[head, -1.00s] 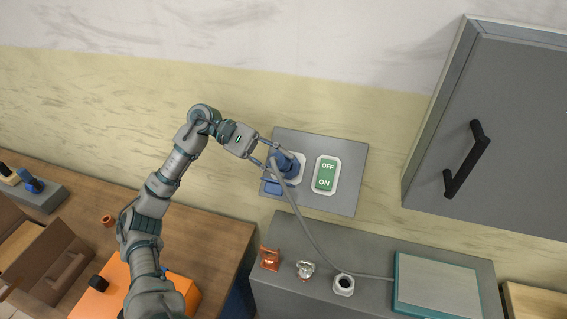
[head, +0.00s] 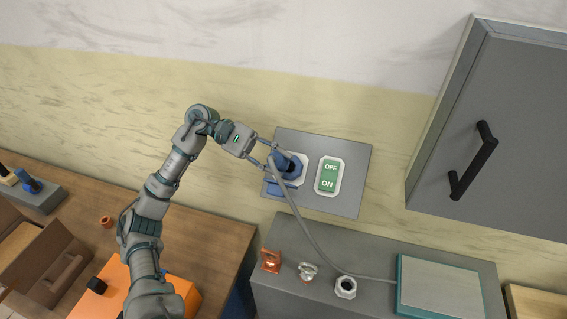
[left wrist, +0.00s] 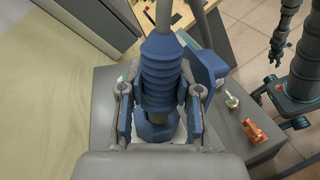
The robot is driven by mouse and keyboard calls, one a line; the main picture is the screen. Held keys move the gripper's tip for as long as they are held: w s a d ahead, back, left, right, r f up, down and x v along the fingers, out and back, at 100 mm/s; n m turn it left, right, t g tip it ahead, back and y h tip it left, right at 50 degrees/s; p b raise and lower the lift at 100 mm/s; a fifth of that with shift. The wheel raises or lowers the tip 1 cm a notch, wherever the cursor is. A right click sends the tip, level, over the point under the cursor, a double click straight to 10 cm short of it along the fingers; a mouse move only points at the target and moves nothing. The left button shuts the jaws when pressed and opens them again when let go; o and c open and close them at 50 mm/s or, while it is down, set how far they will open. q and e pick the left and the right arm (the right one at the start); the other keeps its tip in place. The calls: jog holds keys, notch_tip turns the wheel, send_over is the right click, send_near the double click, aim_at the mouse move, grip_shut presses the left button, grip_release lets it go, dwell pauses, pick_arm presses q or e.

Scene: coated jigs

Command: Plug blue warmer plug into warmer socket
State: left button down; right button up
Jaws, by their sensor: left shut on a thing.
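My left gripper (head: 273,163) is shut on the blue warmer plug (left wrist: 160,75), with a finger on each side of its ribbed body. The plug is at the warmer socket (head: 301,170), a pale eight-sided plate on the grey wall panel. A blue ring (left wrist: 155,130) surrounds the plug's lower end in the left wrist view. The contact inside is hidden, so I cannot tell how deep the plug sits. A blue flap (head: 279,189) stands beside the socket. A grey cable (head: 311,235) runs from the plug down to the warmer (head: 438,287).
A green OFF/ON switch (head: 328,177) is right of the socket. A grey cabinet (head: 500,120) hangs farther right. On the grey bench (head: 375,258) stand an orange piece (head: 271,260), a metal piece (head: 308,271) and a white-rimmed cup (head: 345,287). A dark arm, probably my right, shows small in the left wrist view.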

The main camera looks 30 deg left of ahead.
pick_arm(q)
jog(key=shift+a+f, duration=0.1)
jog(key=shift+a, duration=0.45)
jog(key=shift+d+r, duration=0.2)
jog(key=shift+d, duration=0.85)
jog(key=shift+a+f+b, duration=0.1)
jog(key=shift+a+b, duration=0.2)
jog(key=shift+a, duration=0.55)
jog(key=shift+x, duration=0.95)
jog(key=shift+a, duration=0.3)
jog(key=shift+d, duration=0.35)
jog(key=shift+w+d, duration=0.1)
jog(key=shift+w, duration=0.1)
